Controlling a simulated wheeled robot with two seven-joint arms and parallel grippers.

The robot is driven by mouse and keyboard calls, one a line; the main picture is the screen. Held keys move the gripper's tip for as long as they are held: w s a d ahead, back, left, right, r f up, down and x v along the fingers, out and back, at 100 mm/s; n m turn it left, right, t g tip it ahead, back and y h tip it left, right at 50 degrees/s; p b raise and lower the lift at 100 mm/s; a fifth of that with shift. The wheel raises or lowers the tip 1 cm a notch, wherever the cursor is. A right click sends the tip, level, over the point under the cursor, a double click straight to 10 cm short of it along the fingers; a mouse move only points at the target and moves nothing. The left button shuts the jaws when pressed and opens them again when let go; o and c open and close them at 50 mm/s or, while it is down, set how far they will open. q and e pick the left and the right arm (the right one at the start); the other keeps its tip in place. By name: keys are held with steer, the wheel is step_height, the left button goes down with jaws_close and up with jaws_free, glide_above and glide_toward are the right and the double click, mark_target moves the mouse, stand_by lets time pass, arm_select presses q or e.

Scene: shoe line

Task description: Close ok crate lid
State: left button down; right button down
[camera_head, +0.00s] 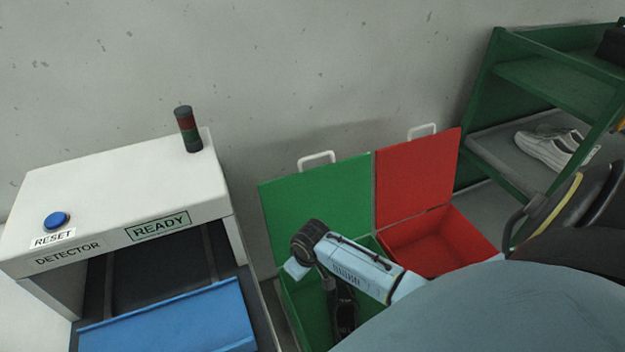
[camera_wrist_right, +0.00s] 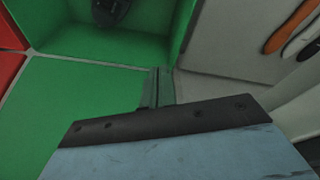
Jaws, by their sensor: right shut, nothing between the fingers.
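The green crate (camera_head: 293,306) stands open, its green lid (camera_head: 330,193) raised upright against the wall side with a white handle (camera_head: 317,159) on top. In the right wrist view the lid (camera_wrist_right: 75,112) fills the lower left and the crate's inside (camera_wrist_right: 65,28) the top. A dark shoe (camera_wrist_right: 112,10) lies inside. My right gripper (camera_wrist_right: 158,87) is shut and empty, close to the lid near its outer side edge; contact cannot be told. In the head view my right arm reaches over the crate and hides part of it. My left gripper is not in view.
The red crate (camera_head: 470,243) with its raised red lid (camera_head: 417,180) adjoins on the right. A green shelf (camera_head: 545,85) with white shoes (camera_head: 553,148) is at right. Bare wall stands behind.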

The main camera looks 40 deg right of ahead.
steer(key=w+d+r+m+p, duration=0.1)
steer(key=w+d+r+m, duration=0.1)
steer(key=w+d+r, duration=0.6)
steer(key=w+d+r+m, duration=0.1)
steer(key=w+d+r, duration=0.35)
steer(key=r, duration=0.75)
steer(key=w+d+r+m+p, duration=0.1)
steer(key=w+d+r+m, duration=0.1)
steer(key=w+d+r, duration=0.6)
step_height(320, 180, down, 8)
steer(key=a+b, duration=0.1)
steer(key=b, duration=0.3)
steer(key=s+p, duration=0.1)
steer(key=s+a+p, duration=0.1)
steer(key=p, duration=0.1)
steer(key=s+r+p, duration=0.1)
steer(key=p, duration=0.1)
steer(key=shift+a+h, duration=0.2)
steer(key=shift+h, duration=0.1)
steer(key=shift+a, duration=0.1)
